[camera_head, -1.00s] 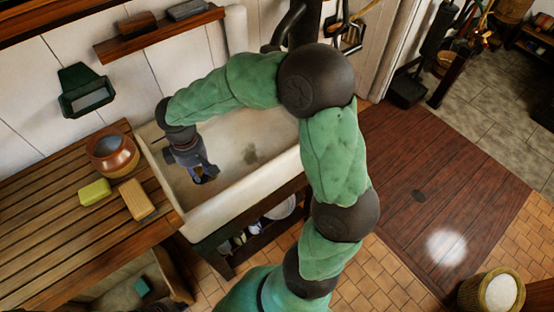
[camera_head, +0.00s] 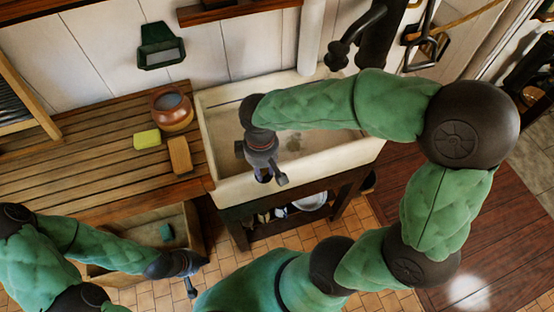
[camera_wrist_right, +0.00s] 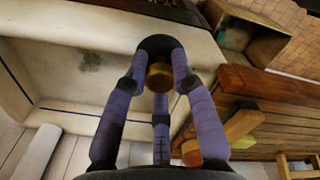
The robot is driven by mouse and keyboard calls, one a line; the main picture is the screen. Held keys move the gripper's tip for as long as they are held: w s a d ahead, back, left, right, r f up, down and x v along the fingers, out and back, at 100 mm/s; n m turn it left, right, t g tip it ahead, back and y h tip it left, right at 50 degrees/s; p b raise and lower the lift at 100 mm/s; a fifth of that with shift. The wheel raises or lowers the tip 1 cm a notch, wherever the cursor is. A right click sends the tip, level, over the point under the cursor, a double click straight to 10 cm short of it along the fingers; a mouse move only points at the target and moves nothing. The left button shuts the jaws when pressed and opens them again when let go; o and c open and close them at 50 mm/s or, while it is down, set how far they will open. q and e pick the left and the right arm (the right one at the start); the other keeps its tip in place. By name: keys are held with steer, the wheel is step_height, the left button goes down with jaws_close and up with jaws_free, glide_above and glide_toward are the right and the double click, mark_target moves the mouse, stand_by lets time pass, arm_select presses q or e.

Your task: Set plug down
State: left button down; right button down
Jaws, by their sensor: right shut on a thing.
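My right gripper (camera_head: 266,178) hangs over the front part of the white sink (camera_head: 232,187), pointing down. In the right wrist view its purple fingers (camera_wrist_right: 160,65) are closed around the plug (camera_wrist_right: 160,77). The plug shows as a brass-coloured knob and a dark round part between the fingertips. In the head view the gripper largely hides the plug. The sink basin lies to the left of the fingers in the wrist view. My left gripper (camera_head: 190,277) is low at the left, in front of the counter, and its fingers are too small to judge.
A wooden counter (camera_head: 90,160) joins the sink's left side. On it are a copper pot (camera_head: 172,110), a yellow sponge (camera_head: 147,138) and a wooden brush (camera_head: 180,155). A dark tap (camera_head: 350,40) stands behind the sink. An open wooden box (camera_head: 135,240) is below the counter.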

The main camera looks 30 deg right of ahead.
steer(key=w+d+f, duration=0.1)
steer(key=w+f, duration=0.1)
steer(key=w+d+f, duration=0.2)
steer(key=w+d+f+b, duration=0.1)
steer(key=w+d+f, duration=0.1)
steer(key=f, duration=0.1)
steer(key=shift+d, duration=0.25)
steer(key=shift+w+d+f+b, duration=0.1)
steer(key=shift+f+b, duration=0.1)
steer(key=shift+f, duration=0.7)
steer(key=shift+w+d+f+b, duration=0.1)
steer(key=shift+f+b, duration=0.05)
steer(key=shift+f, duration=0.75)
steer(key=shift+f, duration=0.1)
steer(key=c, duration=1.4)
jaws_free()
steer(key=shift+f, duration=0.1)
steer(key=shift+c, duration=0.2)
steer(key=o, duration=0.4)
